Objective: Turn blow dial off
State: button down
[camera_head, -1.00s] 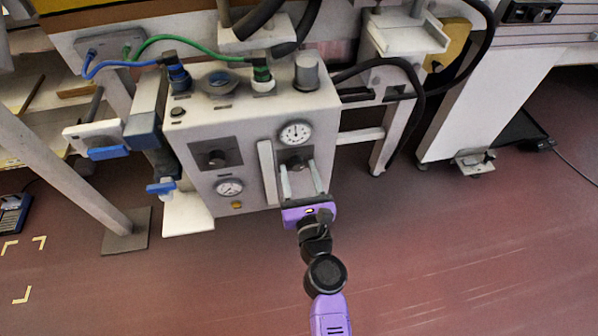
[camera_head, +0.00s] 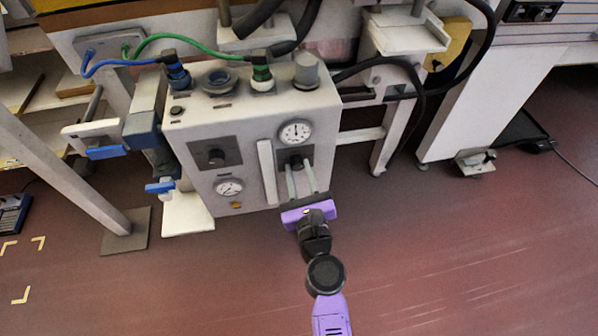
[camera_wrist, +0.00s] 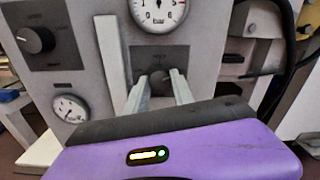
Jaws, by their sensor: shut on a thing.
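A dark round dial (camera_head: 296,162) sits on a dark plate on the front of a pale control box (camera_head: 255,195), below the upper gauge (camera_head: 295,132). My gripper (camera_head: 299,167) reaches up to this dial with its two pale fingers, one on either side, and is shut on it. The wrist view shows the dial (camera_wrist: 160,82) between the fingertips (camera_wrist: 160,76). A second dark dial (camera_head: 215,156) is on the left of the panel and also shows in the wrist view (camera_wrist: 36,40). The labels are too small to read.
A pale upright bar (camera_head: 267,172) stands just left of my fingers. A lower gauge (camera_head: 229,188) is on the panel's left. Blue-handled valves (camera_head: 108,152) are left of the box. A black hose (camera_head: 410,75) loops at right. The floor in front is clear.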

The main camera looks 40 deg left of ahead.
jog(key=n, duration=0.4)
jog(key=shift+n+b, duration=0.3)
jog(key=shift+b, duration=0.05)
jog(key=n, duration=0.3)
jog(key=shift+n+b, duration=0.3)
jog(key=shift+n, duration=0.1)
jog(key=n, duration=0.4)
jog(key=shift+b, duration=0.4)
jog(key=n, duration=0.4)
jog(key=shift+b, duration=0.35)
jog(key=n+b, duration=0.2)
jog(key=n, duration=0.4)
jog(key=n+b, duration=0.1)
jog(key=n, duration=0.2)
jog(key=shift+n, duration=0.4)
jog(key=shift+s+n+b, duration=0.1)
jog(key=shift+n+b, duration=0.7)
jog(key=shift+n, duration=0.8)
